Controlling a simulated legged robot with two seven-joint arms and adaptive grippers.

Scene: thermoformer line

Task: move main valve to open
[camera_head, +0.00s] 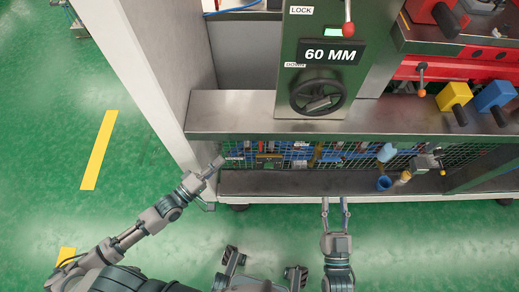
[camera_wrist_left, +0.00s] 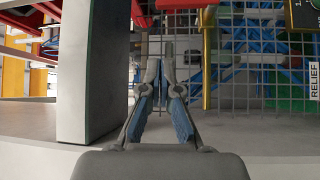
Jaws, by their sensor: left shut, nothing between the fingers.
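My left gripper (camera_head: 218,162) reaches in at the left end of the low shelf, by the wire mesh. In the left wrist view its fingers (camera_wrist_left: 160,60) are shut with nothing between them, pointing at the mesh. I cannot tell for sure which part is the main valve. Small valves and fittings (camera_head: 268,157) show behind the mesh in the head view, too small to read. My right gripper (camera_head: 336,200) is open and empty in front of the shelf.
A grey upright post (camera_wrist_left: 88,75) stands close left of my left gripper. A RELIEF label (camera_wrist_left: 314,80) is at the right. Above the mesh are a black handwheel (camera_head: 318,95) and a 60 MM display (camera_head: 330,54). A blue cup (camera_head: 384,184) stands on the low shelf (camera_head: 290,184).

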